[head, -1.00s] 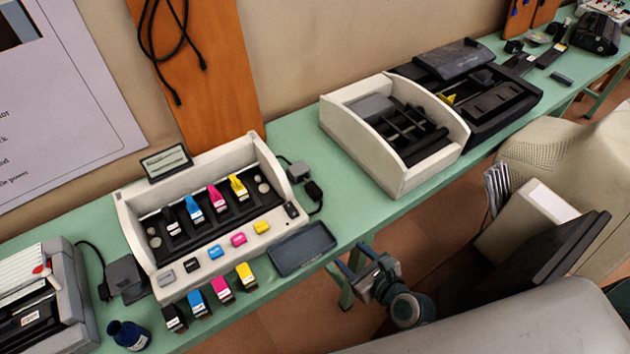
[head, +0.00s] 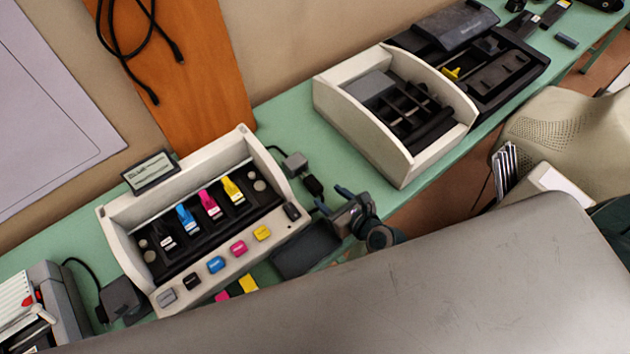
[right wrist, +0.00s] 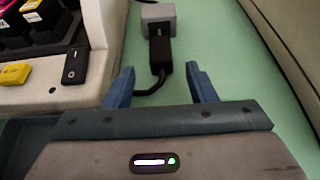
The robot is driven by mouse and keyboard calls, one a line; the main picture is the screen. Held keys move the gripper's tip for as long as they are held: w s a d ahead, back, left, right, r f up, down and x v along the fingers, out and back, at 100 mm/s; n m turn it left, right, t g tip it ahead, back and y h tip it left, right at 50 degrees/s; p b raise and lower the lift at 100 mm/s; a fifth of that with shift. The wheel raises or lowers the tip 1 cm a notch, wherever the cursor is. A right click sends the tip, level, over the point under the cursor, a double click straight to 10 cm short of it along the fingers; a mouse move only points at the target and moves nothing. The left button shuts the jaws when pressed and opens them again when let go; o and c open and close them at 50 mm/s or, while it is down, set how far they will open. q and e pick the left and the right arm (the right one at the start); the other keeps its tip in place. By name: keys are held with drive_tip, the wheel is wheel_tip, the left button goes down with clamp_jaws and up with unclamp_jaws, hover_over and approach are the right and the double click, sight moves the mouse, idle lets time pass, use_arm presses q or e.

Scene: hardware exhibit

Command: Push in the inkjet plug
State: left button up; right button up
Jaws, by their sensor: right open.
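The inkjet plug (head: 313,186) is small and black, on the green bench right of the white printer (head: 118,232). A grey socket block (head: 295,163) sits just behind it. In the right wrist view the plug (right wrist: 162,50) points at the grey block (right wrist: 157,15), its cable bending left. I cannot tell how deeply the plug sits in it. My right gripper (head: 331,198) is open and empty, just front right of the plug. In the right wrist view its blue fingers (right wrist: 157,78) straddle the cable, short of the plug body. My left gripper is not in view.
A dark shallow tray (head: 303,250) lies at the bench's front edge beside my right gripper. A black rocker switch (right wrist: 75,65) is on the printer's corner. A second open white printer (head: 432,155) stands farther right.

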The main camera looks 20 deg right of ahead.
sight(317, 187)
drive_tip(key=x, duration=0.7)
drive_tip(key=shift+w+f+p, duration=0.1)
drive_tip(key=shift+w+p, duration=0.1)
drive_tip(key=shift+p, duration=0.1)
